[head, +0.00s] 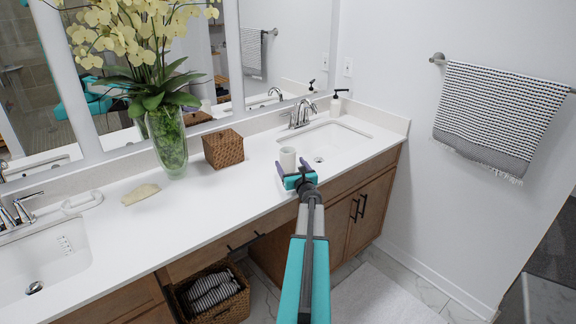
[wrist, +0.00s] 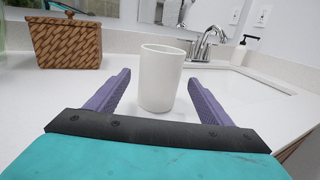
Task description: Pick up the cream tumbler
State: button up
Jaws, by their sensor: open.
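The cream tumbler (head: 288,159) stands upright on the white counter near the front left edge of the right sink. In the wrist view the tumbler (wrist: 160,80) is in the middle, just beyond and between the two purple fingers. My gripper (head: 293,167) is open and empty, at about counter height in front of the tumbler; it also shows in the wrist view (wrist: 158,90). The fingers point toward the tumbler, one on each side of it in the picture. I cannot tell whether they reach around it.
A woven basket box (head: 223,149) stands left of the tumbler, with a glass vase of flowers (head: 167,140) farther left. The right sink (head: 325,141), its faucet (head: 301,112) and a soap dispenser (head: 336,104) lie behind and right. The counter (head: 225,190) is clear in front of the box.

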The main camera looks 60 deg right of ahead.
aim_at(286, 149)
jog(key=shift+p+x, duration=0.75)
jog(key=shift+x, duration=0.65)
jog(key=shift+p+x, duration=0.35)
jog(key=shift+x, duration=0.75)
jog(key=shift+a, duration=0.1)
jog(key=c, duration=1.5)
jog(key=shift+r, duration=0.35)
jog(key=shift+c, duration=0.2)
jog(key=shift+r+b, duration=0.55)
jog(key=shift+r, duration=0.85)
jog(key=s+a+r+b, duration=0.1)
jog(key=s+a+b, duration=0.2)
jog(key=s, duration=1.1)
jog(key=shift+s+a+r+b, duration=0.2)
jog(key=shift+s+a+b, duration=0.1)
jog(key=shift+a, duration=1.45)
